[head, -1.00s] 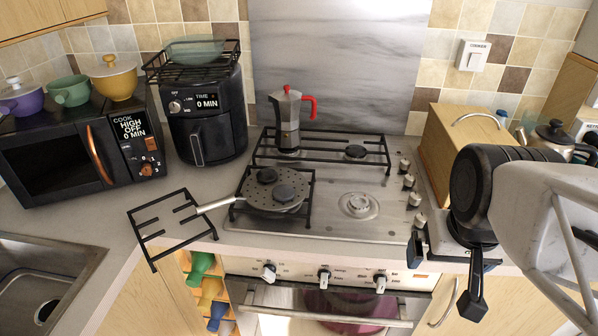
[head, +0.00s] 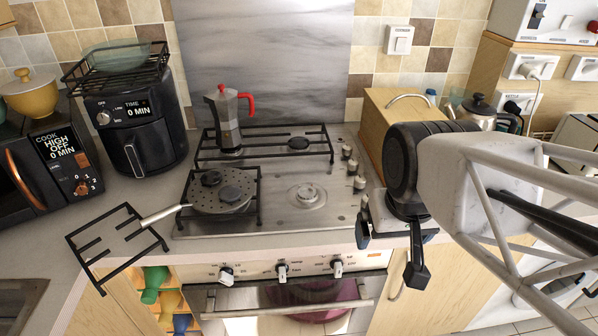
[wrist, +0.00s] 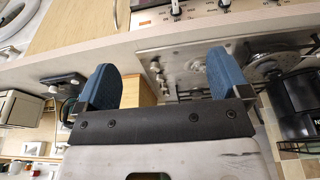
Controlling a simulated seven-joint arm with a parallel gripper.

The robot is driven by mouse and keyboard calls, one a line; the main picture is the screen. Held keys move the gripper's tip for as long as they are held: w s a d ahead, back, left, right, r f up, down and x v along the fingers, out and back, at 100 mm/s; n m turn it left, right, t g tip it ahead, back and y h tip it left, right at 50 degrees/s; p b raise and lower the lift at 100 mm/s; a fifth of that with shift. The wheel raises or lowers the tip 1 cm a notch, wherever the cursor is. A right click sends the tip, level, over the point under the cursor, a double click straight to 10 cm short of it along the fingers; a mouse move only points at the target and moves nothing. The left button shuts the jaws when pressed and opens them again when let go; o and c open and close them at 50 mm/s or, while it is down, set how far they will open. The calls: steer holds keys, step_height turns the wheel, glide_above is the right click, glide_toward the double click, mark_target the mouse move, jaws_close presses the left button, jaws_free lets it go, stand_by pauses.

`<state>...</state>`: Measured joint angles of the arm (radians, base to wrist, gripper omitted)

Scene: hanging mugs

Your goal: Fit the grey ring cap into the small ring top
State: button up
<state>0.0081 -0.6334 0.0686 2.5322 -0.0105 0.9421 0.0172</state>
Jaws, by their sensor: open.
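The perforated disc with a long handle (head: 225,192) lies on the left front of the hob. I cannot tell for sure which the task names. An uncapped ring burner (head: 307,195) sits to their right, apparently the small ring top. My gripper (head: 390,250) is open and empty, right of the hob near the counter's front edge, away from the caps. In the wrist view its blue fingers (wrist: 160,82) stand wide apart with nothing between them.
A moka pot (head: 229,118) stands on the rear pan support (head: 265,143). A loose pan support (head: 112,243) lies left on the counter. A wooden bread box (head: 385,115) stands behind my gripper. An air fryer (head: 135,130) is at the left. Oven knobs (head: 281,270) line the front.

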steer(key=shift+c, duration=1.4)
steer(key=m+g, duration=0.3)
steer(key=m, duration=1.1)
glide_above(228, 192)
steer(key=f, duration=0.6)
steer(key=shift+d+f, duration=0.2)
steer(key=shift+d, duration=0.15)
steer(key=shift+w+a+f+m, duration=0.1)
steer(key=shift+a+f+m, duration=0.05)
steer(key=shift+a+m, duration=0.2)
steer(key=shift+f, duration=0.1)
steer(key=shift+f, duration=1.2)
